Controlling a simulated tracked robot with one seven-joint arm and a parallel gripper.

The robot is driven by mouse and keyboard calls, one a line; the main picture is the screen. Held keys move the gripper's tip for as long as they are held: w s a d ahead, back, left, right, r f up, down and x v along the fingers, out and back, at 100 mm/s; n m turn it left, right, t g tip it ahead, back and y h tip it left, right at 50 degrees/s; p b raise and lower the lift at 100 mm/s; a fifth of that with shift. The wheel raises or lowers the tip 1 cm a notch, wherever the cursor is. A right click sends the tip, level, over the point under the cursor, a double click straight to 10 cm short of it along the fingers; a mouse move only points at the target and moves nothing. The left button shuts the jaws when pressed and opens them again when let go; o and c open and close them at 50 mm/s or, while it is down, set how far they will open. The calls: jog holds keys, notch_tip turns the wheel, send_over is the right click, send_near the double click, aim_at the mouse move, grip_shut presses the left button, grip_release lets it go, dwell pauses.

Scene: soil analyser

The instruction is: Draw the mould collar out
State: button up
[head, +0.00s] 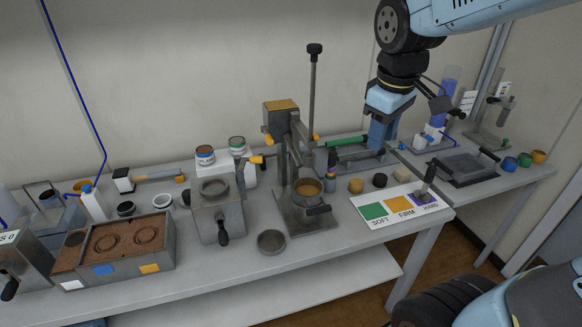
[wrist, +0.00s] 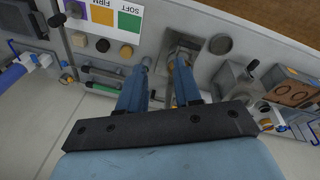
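The press (head: 291,150) stands mid-bench in the head view, with a tall black-knobbed lever. A round metal collar (head: 307,195) sits upright on its base plate (head: 305,222), with tan material inside and a dark handle (head: 318,210) at its front; I take this to be the mould collar. My gripper (head: 383,138) is above the bench to the right of the press, apart from the collar. In the wrist view my gripper (wrist: 164,65) is open, with nothing held between its two blue fingers. The press base (wrist: 183,48) shows beside the right finger, which partly hides it.
A SOFT/FIRM/HARD colour card (head: 395,206) lies right of the press, with small round samples (head: 356,186) behind it. A shallow dish (head: 271,241) and a grey box with a ring (head: 217,210) stand left. A soil tray (head: 125,240) is further left.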

jog(key=w+a+f+n+g+h, duration=0.2)
jog(key=w+a+f+n, duration=0.3)
jog(key=a+n, duration=0.15)
jog(key=n+g+h, duration=0.1)
jog(key=n+h, duration=0.2)
jog(key=n, duration=0.4)
send_near(321, 209)
jog(key=x, duration=0.9)
jog(key=shift+a+f, duration=0.2)
grip_shut()
jog(key=shift+r, duration=0.55)
dwell(0.4)
